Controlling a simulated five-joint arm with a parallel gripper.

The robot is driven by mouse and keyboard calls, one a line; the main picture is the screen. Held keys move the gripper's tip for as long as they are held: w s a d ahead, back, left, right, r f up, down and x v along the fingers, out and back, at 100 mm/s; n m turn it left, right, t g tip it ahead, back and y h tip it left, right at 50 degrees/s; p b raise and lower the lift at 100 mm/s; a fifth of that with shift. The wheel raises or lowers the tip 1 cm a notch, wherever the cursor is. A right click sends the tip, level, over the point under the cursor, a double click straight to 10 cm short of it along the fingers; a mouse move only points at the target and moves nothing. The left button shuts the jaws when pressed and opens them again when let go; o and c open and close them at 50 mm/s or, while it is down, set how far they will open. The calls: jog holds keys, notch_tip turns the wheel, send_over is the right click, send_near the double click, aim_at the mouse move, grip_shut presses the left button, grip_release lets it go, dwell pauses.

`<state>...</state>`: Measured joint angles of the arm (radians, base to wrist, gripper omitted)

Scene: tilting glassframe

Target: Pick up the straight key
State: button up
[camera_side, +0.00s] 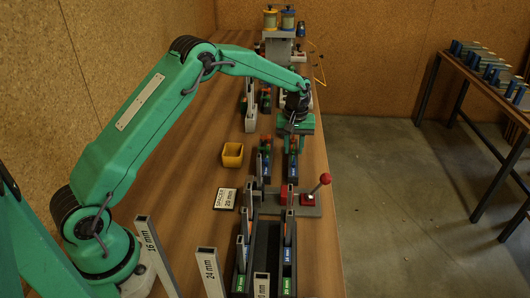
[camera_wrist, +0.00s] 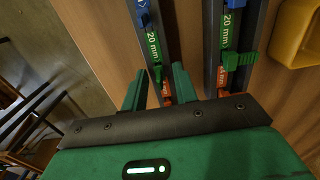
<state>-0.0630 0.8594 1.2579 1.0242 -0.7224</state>
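My gripper shows in the wrist view (camera_wrist: 158,90) as two green fingers standing apart, and in the side view (camera_side: 299,127) low over the far part of the bench. A dark rail with a green 20 mm label (camera_wrist: 152,46) runs toward the gap between the fingers. A small green piece (camera_wrist: 157,74) and an orange part (camera_wrist: 166,94) sit on it near the fingertips. A second rail (camera_wrist: 229,30) to the right carries a green T-shaped piece (camera_wrist: 239,60). I cannot tell which piece is the straight key. Contact with the fingers is unclear.
A yellow bin (camera_side: 232,155) stands on the wooden bench left of the rails. A red-knobbed lever (camera_side: 324,179), a 20 mm spacer card (camera_side: 224,198) and upright 16 mm (camera_side: 153,246) and 24 mm (camera_side: 210,268) bars are nearer. The bench's right edge is close to my gripper.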

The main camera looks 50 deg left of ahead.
grip_shut()
jog(key=shift+r, duration=0.1)
dwell(0.3)
jog(key=shift+r, duration=0.8)
notch_tip(320, 180, up, 2)
jog(key=shift+r, duration=0.2)
jog(key=s+d+r, duration=0.5)
jog(key=d+r, duration=0.2)
jog(key=d, duration=0.3)
jog(key=shift+s+d, duration=0.2)
